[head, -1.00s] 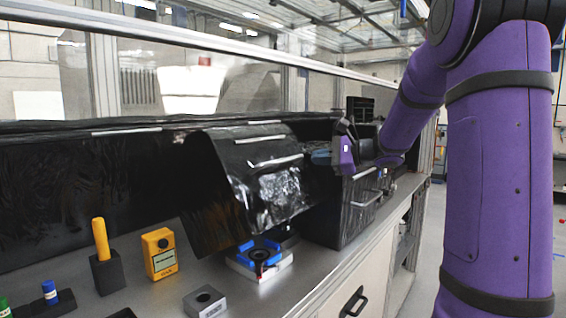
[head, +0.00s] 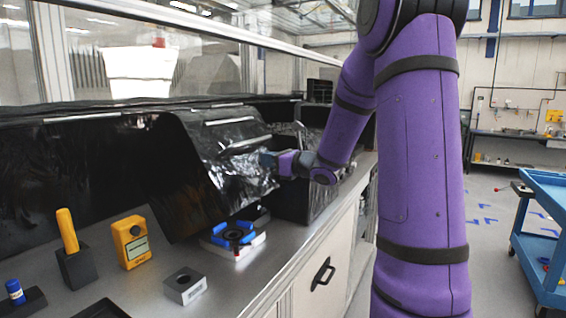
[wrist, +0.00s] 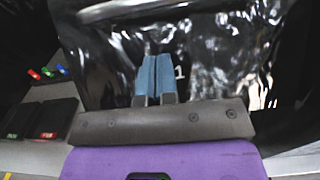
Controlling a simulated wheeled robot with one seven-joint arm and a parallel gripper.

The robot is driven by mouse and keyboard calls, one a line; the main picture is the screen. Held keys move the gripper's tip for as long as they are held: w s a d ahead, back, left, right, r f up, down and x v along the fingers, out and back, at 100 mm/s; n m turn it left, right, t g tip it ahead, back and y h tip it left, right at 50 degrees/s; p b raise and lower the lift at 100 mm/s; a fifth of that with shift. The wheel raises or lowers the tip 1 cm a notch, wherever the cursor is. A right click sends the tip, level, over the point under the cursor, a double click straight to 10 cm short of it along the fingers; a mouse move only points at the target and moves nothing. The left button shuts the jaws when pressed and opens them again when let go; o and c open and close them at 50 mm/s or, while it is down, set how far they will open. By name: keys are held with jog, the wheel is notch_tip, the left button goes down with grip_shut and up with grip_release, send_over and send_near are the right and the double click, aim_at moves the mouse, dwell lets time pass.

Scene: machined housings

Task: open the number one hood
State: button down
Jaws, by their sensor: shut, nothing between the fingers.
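The number one hood (head: 217,150) is a glossy black curved cover with pale handle strips, partly raised over the bench. In the wrist view the hood (wrist: 215,60) fills the upper part and bears a white "1". My gripper (head: 268,160) is at the hood's right side in the head view. In the wrist view my gripper's blue fingers (wrist: 154,72) are closed together with nothing between them, in front of the hood's face beside the "1". I cannot tell whether the fingertips touch it. A pale handle strip (wrist: 112,9) shows at the wrist view's top.
A blue and white fixture (head: 233,238) sits under the hood's lower edge. A yellow meter (head: 131,242), a grey block (head: 184,286) and a yellow-handled tool in a black stand (head: 75,268) are on the bench. A blue cart (head: 541,235) stands at right.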

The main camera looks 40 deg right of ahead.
aim_at(223, 118)
jog(key=shift+w+a+r, duration=0.3)
jog(key=shift+w+r, duration=0.4)
jog(key=shift+w, duration=0.15)
jog(key=shift+w+a+r, duration=0.3)
jog(key=shift+w+r, duration=0.4)
jog(key=shift+w, duration=0.1)
jog(key=w+a+r+g, duration=0.1)
jog(key=w+r, duration=0.1)
jog(key=w, duration=0.2)
jog(key=w+a+r+g+h, duration=0.1)
jog(key=w+a+r, duration=0.1)
jog(key=w, duration=0.3)
jog(key=w+a+r+g, duration=0.2)
jog(key=w+r, duration=0.1)
jog(key=w, duration=0.1)
jog(key=shift+w+r+h, duration=0.3)
jog(key=shift+w+r, duration=0.1)
jog(key=shift+g, duration=0.7)
jog(key=w+a, duration=0.1)
jog(key=w, duration=0.3)
jog(key=w+a+r, duration=0.1)
jog(key=w+a, duration=0.1)
jog(key=w, duration=0.3)
jog(key=w+a, duration=0.2)
jog(key=w, duration=0.2)
jog(key=shift+w+r, duration=0.15)
jog(key=shift+r, duration=0.15)
jog(key=shift+d, duration=0.1)
